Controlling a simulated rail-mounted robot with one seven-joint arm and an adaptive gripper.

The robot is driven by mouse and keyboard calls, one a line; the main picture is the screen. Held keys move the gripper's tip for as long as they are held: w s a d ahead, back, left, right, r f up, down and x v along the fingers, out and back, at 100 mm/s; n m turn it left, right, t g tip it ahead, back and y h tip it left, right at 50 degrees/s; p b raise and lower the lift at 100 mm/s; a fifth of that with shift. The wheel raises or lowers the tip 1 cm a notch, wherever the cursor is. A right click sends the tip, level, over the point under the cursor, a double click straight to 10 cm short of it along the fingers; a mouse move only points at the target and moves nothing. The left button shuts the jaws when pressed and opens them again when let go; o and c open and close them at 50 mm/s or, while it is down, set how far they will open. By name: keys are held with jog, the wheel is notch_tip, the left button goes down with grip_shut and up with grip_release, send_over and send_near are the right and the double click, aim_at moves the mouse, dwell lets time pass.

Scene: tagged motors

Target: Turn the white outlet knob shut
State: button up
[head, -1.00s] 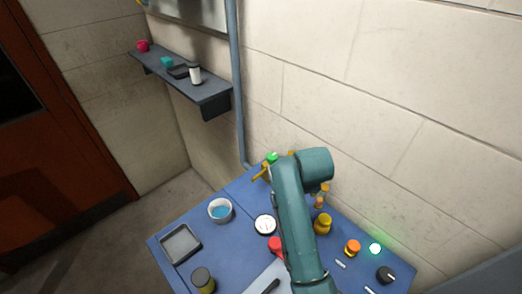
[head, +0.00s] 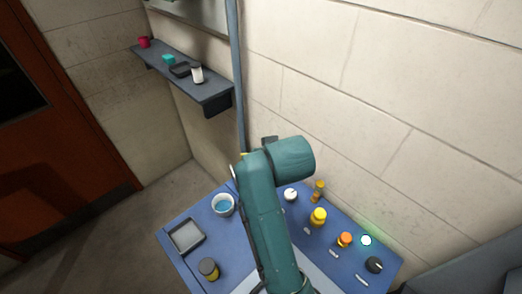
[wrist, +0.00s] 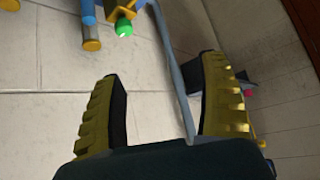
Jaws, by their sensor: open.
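A small white knob (head: 290,194) with a dark mark stands on the blue bench just right of my arm in the head view. I take it for the outlet knob; its exact setting is too small to read. My gripper (wrist: 160,62) is open in the wrist view, its two yellow-and-black fingers wide apart with nothing between them. In the head view my gripper is mostly hidden behind my teal arm. It is apart from the knob, as far as I can tell.
A yellow knob (head: 318,217), an orange knob (head: 345,239), a glowing green light (head: 366,240) and a black knob (head: 374,264) line the bench's right. A bowl (head: 223,204), a tray (head: 187,236) and a jar (head: 208,268) stand left. The wall shelf (head: 205,88) is behind.

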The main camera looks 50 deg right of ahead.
jog(key=shift+w+a+r, duration=0.1)
jog(key=shift+r, duration=0.1)
jog(key=m+g+h+b, duration=0.3)
jog(key=m+b, duration=0.1)
jog(key=b, duration=1.2)
send_over(290, 194)
jog(key=s+a, duration=0.6)
jog(key=a, duration=0.4)
notch_tip(290, 194, down, 16)
jog(key=f, duration=0.1)
jog(key=b+x, duration=0.1)
jog(key=x, duration=1)
jog(key=w+b+x, duration=0.1)
jog(key=x, duration=0.4)
jog(key=shift+d+r+b, duration=0.1)
jog(key=shift+d+b, duration=0.05)
jog(key=shift+b, duration=0.2)
jog(key=c, duration=1.2)
